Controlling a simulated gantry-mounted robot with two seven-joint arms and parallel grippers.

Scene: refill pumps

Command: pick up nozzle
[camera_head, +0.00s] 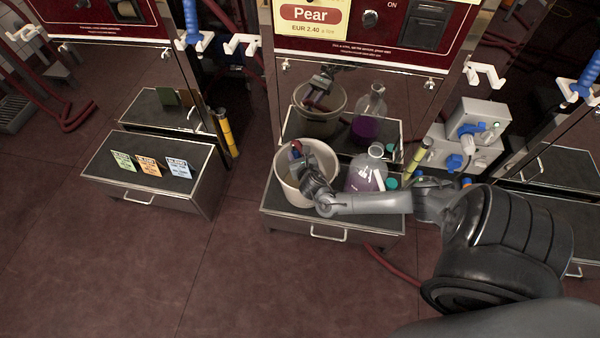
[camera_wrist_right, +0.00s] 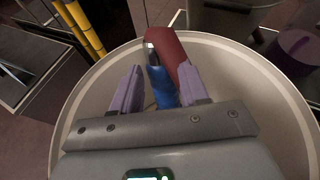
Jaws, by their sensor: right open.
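The nozzle (camera_wrist_right: 163,90) has a blue body with a dark red part at its far end, and stands inside the white bucket (camera_head: 285,185). In the head view only a small red and blue bit (camera_head: 294,153) of it shows; the rest is hidden by my arm and the bucket wall. My right gripper (camera_head: 303,160) is in the bucket's mouth. In the right wrist view its two fingers (camera_wrist_right: 156,84) are apart, with the nozzle between them. I cannot tell whether either finger touches it. My left gripper is not in view.
A flask of purple liquid (camera_head: 359,180) stands right of the bucket on the drawer cabinet (camera_head: 283,218), close to my right forearm. The mirror-like pump panel rises behind. A yellow-banded post (camera_head: 226,132) stands left. Another cabinet (camera_head: 105,171) holds three cards.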

